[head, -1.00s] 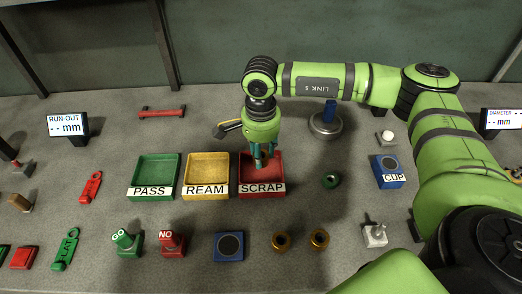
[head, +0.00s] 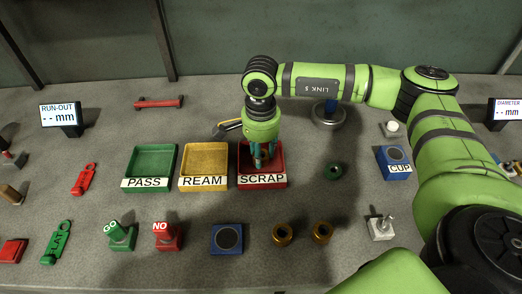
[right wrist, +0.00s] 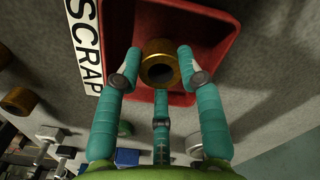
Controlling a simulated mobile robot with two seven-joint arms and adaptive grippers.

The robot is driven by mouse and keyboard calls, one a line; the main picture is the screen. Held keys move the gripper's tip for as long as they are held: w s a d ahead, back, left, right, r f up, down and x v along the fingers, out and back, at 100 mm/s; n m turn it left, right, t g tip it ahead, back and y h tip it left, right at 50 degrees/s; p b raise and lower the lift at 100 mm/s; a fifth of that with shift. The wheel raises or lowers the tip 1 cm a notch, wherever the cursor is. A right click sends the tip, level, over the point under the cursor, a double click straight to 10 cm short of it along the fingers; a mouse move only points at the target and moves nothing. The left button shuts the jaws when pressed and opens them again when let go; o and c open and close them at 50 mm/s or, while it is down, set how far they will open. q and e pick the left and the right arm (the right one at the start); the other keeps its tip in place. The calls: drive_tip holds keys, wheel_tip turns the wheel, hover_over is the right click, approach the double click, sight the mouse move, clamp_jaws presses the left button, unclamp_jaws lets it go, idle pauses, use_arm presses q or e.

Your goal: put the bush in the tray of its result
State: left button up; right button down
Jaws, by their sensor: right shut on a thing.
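The brass bush (right wrist: 158,66) shows in the right wrist view as a short ring with a dark bore, between the teal fingers of my right gripper (right wrist: 160,85). The gripper is shut on it. In the head view my right gripper (head: 262,163) points down into the red SCRAP tray (head: 279,158), and its fingers hide the bush. The tray's red wall (right wrist: 218,50) surrounds the bush in the wrist view. Whether the bush touches the tray floor, I cannot tell. The green PASS tray (head: 150,163) and yellow REAM tray (head: 204,165) look empty. My left gripper is out of view.
Two more brass bushes (head: 282,234) stand at the front beside a blue block (head: 227,239). GO (head: 121,236) and NO (head: 167,236) gauges stand left of it. A green ring (head: 333,170) lies right of SCRAP. The RUN-OUT display (head: 60,118) reads "-- mm".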

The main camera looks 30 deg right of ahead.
drive_tip(key=shift+f, duration=0.15)
drive_tip(key=c, duration=0.7)
unclamp_jaws()
wheel_tip(320, 180, up, 12)
idle(0.5)
